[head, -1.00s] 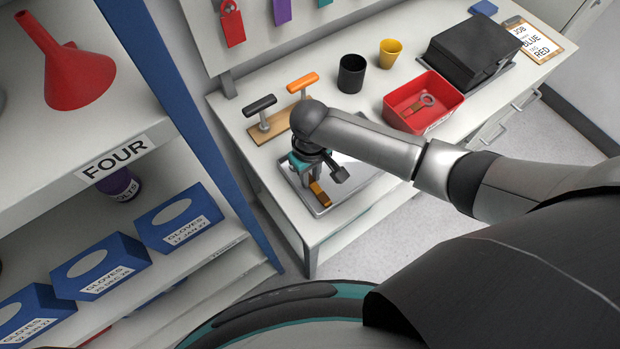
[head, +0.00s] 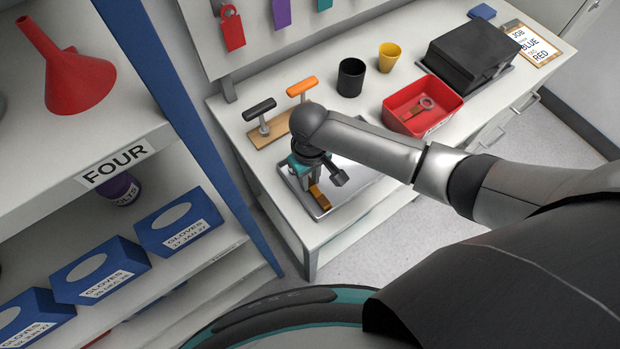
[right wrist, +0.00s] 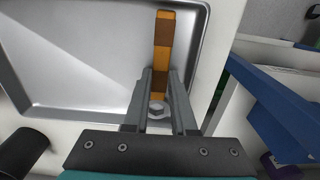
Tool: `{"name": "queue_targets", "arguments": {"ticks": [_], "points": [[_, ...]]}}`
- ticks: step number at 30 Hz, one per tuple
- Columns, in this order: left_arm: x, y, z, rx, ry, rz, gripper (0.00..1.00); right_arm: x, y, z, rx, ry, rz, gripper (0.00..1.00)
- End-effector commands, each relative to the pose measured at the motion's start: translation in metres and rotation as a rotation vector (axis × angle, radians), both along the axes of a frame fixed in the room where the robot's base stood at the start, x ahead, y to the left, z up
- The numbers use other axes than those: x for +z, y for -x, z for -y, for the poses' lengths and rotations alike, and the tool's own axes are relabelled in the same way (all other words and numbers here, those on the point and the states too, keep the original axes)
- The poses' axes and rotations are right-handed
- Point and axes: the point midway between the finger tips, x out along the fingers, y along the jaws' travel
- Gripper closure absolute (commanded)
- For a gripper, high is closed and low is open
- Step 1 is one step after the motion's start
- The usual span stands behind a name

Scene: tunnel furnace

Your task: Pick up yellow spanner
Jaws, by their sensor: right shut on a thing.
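In the head view the spanner's handle (head: 320,198) shows below my right gripper (head: 308,180), over the metal tray (head: 347,183); the arm hides the rest. I cannot tell whether the spanner touches the tray. My left gripper is not in view.
A black cup (head: 351,77), a yellow cup (head: 389,57) and a wooden stand with black and orange handles (head: 268,134) are behind. Blue shelving (head: 190,110) with glove boxes is at left.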

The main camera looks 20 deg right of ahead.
Motion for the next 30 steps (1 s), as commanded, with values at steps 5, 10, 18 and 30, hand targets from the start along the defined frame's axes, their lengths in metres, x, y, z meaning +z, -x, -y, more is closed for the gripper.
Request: {"name": "queue_targets", "arguments": {"ticks": [5, 10, 18, 30], "points": [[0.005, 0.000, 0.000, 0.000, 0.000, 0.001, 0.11, 0.018, -0.001, 0.000, 0.000, -0.001, 0.003, 1.00], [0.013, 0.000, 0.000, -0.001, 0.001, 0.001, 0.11, 0.052, -0.002, 0.000, 0.000, -0.003, 0.006, 1.00], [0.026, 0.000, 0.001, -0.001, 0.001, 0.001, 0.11, 0.127, -0.002, -0.001, 0.001, -0.004, 0.007, 1.00], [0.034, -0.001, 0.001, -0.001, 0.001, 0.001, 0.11, 0.193, -0.001, 0.000, -0.001, -0.002, 0.002, 1.00]]}}
